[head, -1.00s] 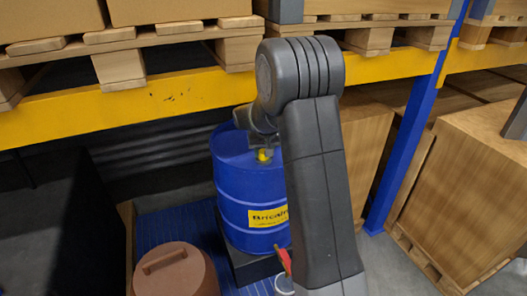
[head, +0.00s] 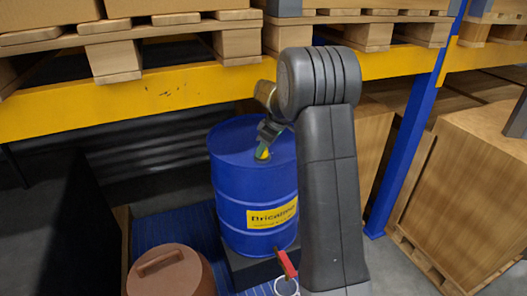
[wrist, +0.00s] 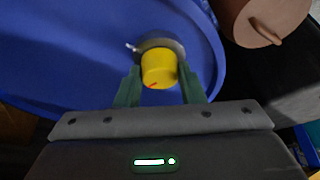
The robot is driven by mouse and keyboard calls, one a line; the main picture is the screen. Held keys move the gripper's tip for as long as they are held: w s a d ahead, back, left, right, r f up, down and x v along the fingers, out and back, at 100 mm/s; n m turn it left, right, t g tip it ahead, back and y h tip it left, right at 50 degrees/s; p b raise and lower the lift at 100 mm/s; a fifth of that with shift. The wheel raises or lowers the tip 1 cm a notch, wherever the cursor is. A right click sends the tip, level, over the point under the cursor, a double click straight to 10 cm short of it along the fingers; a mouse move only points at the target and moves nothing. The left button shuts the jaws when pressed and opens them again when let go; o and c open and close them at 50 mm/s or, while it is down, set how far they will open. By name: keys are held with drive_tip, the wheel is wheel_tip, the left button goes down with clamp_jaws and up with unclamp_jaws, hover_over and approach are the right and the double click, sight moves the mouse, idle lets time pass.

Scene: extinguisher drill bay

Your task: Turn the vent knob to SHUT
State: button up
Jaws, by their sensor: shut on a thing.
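The yellow vent knob (wrist: 158,70) sits on a dark round base on top of the blue drum (head: 255,185). In the wrist view the knob has a red mark on its near edge, and a pale mark shows at the left of its base. My gripper (wrist: 160,84) is shut on the knob, with one green finger on each side. In the head view my gripper (head: 264,146) comes down tilted onto the drum's top and partly hides the knob. I cannot read any SHUT lettering.
A brown container (head: 172,272) with a handle on top stands left of the drum. A red piece (head: 286,263) is in front at the right. A yellow rack beam (head: 150,100) crosses behind, below loaded pallets. A blue post (head: 412,150) and wooden crate (head: 470,190) stand right.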

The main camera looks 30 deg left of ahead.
drive_tip(key=shift+w+n+g, duration=0.1)
drive_tip(key=shift+n+g, duration=0.4)
drive_tip(key=shift+n, duration=0.7)
drive_tip(key=o, duration=1)
drive_tip(key=shift+b, duration=0.3)
drive_tip(key=b+v, duration=0.1)
drive_tip(key=v, duration=1.3)
drive_tip(key=shift+a, duration=0.2)
drive_tip(key=shift+f, duration=0.1)
drive_tip(key=p+x, duration=0.1)
drive_tip(key=x, duration=1.2)
drive_tip(key=shift+f, duration=0.35)
